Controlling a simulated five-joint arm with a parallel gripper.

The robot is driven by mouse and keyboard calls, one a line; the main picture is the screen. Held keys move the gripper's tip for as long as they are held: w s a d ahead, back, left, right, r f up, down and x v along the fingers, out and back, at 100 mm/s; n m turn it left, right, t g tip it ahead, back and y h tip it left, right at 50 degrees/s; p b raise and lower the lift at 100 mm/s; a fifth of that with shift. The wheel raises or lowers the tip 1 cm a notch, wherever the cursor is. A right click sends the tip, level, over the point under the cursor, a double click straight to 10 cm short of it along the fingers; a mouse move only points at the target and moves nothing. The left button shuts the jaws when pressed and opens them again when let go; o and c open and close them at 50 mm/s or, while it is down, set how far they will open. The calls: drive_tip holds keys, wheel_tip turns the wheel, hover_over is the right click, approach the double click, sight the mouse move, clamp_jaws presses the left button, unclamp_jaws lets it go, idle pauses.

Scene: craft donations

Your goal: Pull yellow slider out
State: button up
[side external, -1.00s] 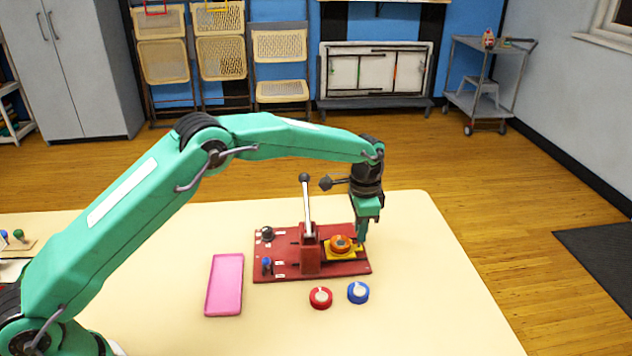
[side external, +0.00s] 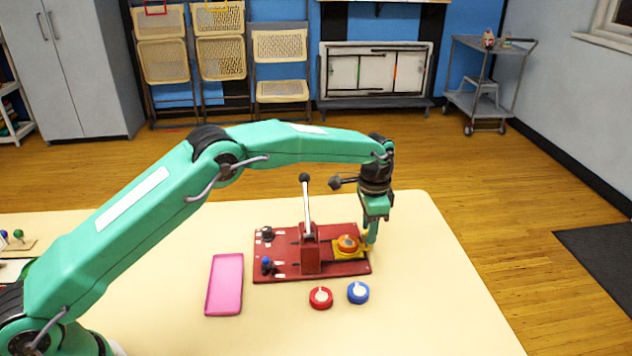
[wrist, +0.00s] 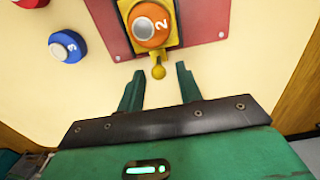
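The yellow slider (side external: 341,256) sits at the right end of the red press base (side external: 285,272) and carries an orange round piece (side external: 348,243). In the wrist view the slider (wrist: 176,38) holds the orange piece (wrist: 149,26), marked 2, and ends in a round yellow knob (wrist: 158,72). My gripper (side external: 370,240) is low at the slider's outer end. In the wrist view my gripper (wrist: 158,74) is open, with the knob between its fingertips and a gap showing on each side.
A press with an upright lever (side external: 307,205) stands left of the slider. A red round piece (side external: 321,297) and a blue one (side external: 358,292) lie in front of the base. A pink tray (side external: 224,284) lies to the left. The table right of my gripper is clear.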

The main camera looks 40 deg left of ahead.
drive_tip(key=shift+r, duration=3.75)
drive_tip(key=shift+s, duration=0.1)
drive_tip(key=shift+a+r, duration=0.15)
drive_tip(key=shift+r, duration=0.1)
drive_tip(key=s+a+r+n+t, duration=0.1)
drive_tip(key=s+a+r+n, duration=0.1)
drive_tip(key=s+a+r, duration=0.45)
drive_tip(key=s+a+r+n+t, duration=0.2)
drive_tip(key=s+a+r, duration=0.2)
drive_tip(key=s+r, duration=0.55)
drive_tip(key=s+a+f+n+t, duration=0.1)
drive_tip(key=s+a+f+n, duration=0.1)
drive_tip(key=s, duration=0.9)
drive_tip(key=s+a+f+n+t, duration=0.1)
drive_tip(key=s+a+f+n, duration=0.1)
drive_tip(key=s, duration=0.9)
drive_tip(key=shift+s+a+f+n+t, duration=0.3)
drive_tip(key=shift+a+n, duration=0.2)
drive_tip(key=shift+a, duration=0.7)
